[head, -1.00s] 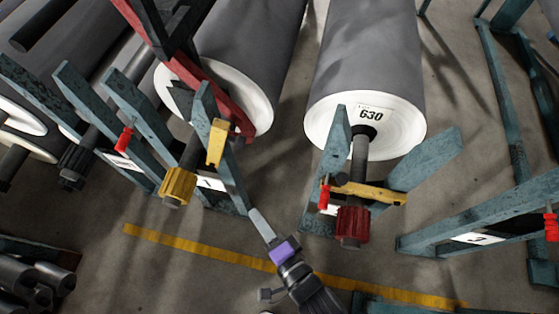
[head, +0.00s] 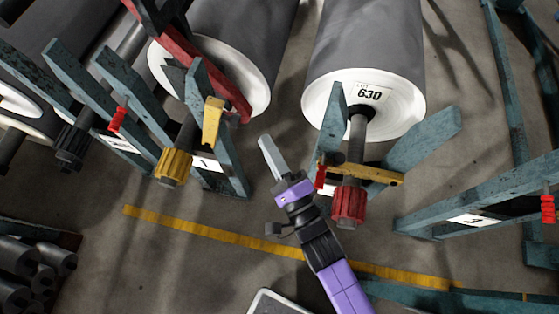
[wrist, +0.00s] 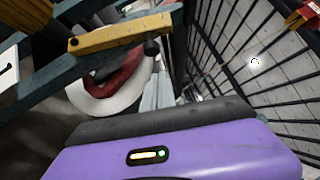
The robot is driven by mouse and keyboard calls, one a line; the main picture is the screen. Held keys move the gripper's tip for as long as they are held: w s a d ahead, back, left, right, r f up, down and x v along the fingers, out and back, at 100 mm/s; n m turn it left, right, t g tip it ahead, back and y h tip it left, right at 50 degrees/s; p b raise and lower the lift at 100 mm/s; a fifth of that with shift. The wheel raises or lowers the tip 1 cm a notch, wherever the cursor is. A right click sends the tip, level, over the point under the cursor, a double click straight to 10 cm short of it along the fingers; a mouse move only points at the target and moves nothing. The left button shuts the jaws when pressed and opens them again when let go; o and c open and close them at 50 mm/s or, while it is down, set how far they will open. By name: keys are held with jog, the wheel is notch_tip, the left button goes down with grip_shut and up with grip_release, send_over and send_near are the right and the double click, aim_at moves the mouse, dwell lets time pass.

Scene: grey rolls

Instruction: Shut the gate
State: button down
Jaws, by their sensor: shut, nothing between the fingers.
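My gripper (head: 267,146) is shut and empty, pointing up between two teal roll stands. On the left stand (head: 228,170), a yellow gate bar (head: 213,122) stands raised beside the shaft with the yellow knob (head: 173,165), not across it. On the right stand (head: 425,140), another yellow bar (head: 375,175) lies across the shaft above the red knob (head: 348,205). My gripper is right of the raised bar, apart from it. The wrist view shows a yellow bar (wrist: 120,38) on a teal post; I cannot tell for certain which.
Grey rolls lie behind; the right one (head: 365,70) is labelled 630. A red beam (head: 205,70) crosses the left roll. Another teal stand (head: 470,195) is at the right. Dark rolls (head: 30,270) lie lower left.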

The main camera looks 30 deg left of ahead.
aim_at(218, 113)
jog(key=shift+a+r+p, duration=0.1)
jog(key=shift+a+r, duration=0.1)
jog(key=shift+a, duration=0.6)
jog(key=shift+a+r+p, duration=0.1)
jog(key=shift+a+r, duration=0.15)
jog(key=shift+a, duration=0.55)
jog(key=shift+a+r+p, duration=0.1)
jog(key=shift+a+r, duration=0.1)
jog(key=shift+a, duration=0.6)
jog(key=shift+s+r, duration=0.1)
